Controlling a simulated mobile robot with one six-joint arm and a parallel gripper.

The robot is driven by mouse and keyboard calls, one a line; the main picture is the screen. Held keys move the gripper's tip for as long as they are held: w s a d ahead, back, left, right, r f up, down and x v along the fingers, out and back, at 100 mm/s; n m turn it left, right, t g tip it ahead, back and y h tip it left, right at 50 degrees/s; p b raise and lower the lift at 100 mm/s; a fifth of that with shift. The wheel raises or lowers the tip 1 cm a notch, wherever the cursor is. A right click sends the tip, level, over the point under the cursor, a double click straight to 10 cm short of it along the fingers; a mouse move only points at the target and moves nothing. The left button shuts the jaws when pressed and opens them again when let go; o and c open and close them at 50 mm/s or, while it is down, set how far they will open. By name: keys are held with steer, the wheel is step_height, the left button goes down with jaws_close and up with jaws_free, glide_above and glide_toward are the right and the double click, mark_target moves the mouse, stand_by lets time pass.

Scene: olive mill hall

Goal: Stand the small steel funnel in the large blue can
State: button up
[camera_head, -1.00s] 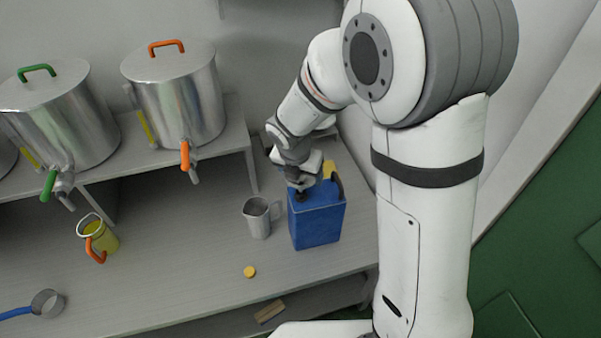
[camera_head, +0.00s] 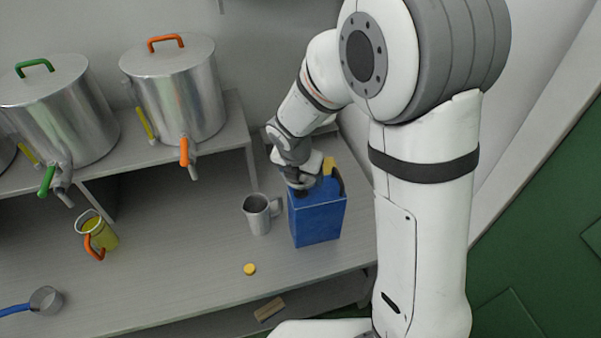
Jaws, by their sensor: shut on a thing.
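The large blue can (camera_head: 319,222) stands upright on the lower bench, left of my arm, with a dark handle on the right of its top. My gripper (camera_head: 301,192) points down at the left part of the can's top, where the opening seems to be. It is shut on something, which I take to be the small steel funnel. The funnel itself is hidden by my gripper and wrist, so I cannot tell how deep it sits or whether it touches the can. I see no funnel elsewhere.
A steel jug (camera_head: 257,216) stands close left of the can. A yellow cap (camera_head: 250,269) lies in front. A yellow-filled jug (camera_head: 104,237) and a blue-handled steel cup (camera_head: 46,300) are farther left. Steel tanks (camera_head: 180,92) stand on the raised shelf. A yellow object (camera_head: 329,164) shows behind the can.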

steer(key=shift+f+b, duration=0.3)
steer(key=shift+f, duration=0.25)
steer(key=o, duration=1)
steer(key=shift+o, duration=0.2)
steer(key=v, duration=0.7)
steer(key=shift+s+r+p, duration=0.1)
steer(key=shift+r+p, duration=0.25)
steer(key=shift+r, duration=0.05)
